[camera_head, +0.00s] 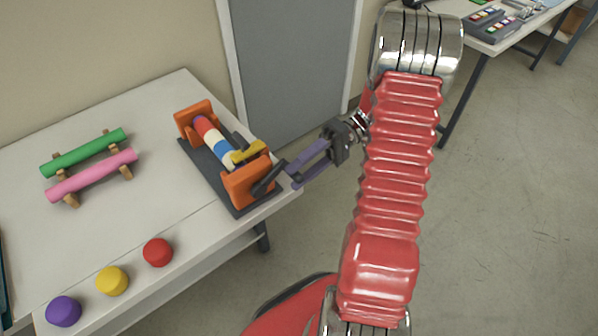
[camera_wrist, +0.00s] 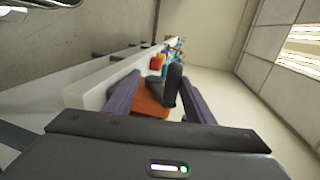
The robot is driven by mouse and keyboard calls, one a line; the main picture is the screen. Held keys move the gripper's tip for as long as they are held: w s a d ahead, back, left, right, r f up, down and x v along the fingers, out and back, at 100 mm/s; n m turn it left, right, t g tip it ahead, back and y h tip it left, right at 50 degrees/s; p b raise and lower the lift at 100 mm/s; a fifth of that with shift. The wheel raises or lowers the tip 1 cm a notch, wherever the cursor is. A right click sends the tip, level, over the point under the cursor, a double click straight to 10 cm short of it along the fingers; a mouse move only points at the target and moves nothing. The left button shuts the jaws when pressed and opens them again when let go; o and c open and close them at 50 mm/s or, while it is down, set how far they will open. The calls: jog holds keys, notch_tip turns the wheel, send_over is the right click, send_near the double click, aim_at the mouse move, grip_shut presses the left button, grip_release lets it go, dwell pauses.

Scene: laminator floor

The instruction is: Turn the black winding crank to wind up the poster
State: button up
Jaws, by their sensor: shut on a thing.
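The winding stand has two orange end blocks (camera_head: 248,183) on a dark base (camera_head: 208,172), at the table's right edge in the head view. The poster roll (camera_head: 213,137), striped red, white and blue with yellow at the near end, lies between the blocks. The black winding crank (camera_head: 266,180) is on the near block's outer side. It also shows upright in the wrist view (camera_wrist: 174,84), in front of the orange block (camera_wrist: 150,107). My gripper (camera_head: 292,173), with purple fingers, is shut on the crank's handle. The exact contact is hard to see.
A green roll (camera_head: 84,153) and a pink roll (camera_head: 93,176) rest on wooden holders to the left. Purple (camera_head: 63,311), yellow (camera_head: 112,281) and red (camera_head: 158,252) knobs line the table's front. A grey door (camera_head: 293,70) stands behind. The floor at right is clear.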

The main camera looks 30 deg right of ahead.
jog(key=s+v, duration=0.1)
jog(key=v, duration=0.6)
jog(key=shift+w+d, duration=0.25)
jog(key=shift+w, duration=0.25)
jog(key=shift+s, duration=0.15)
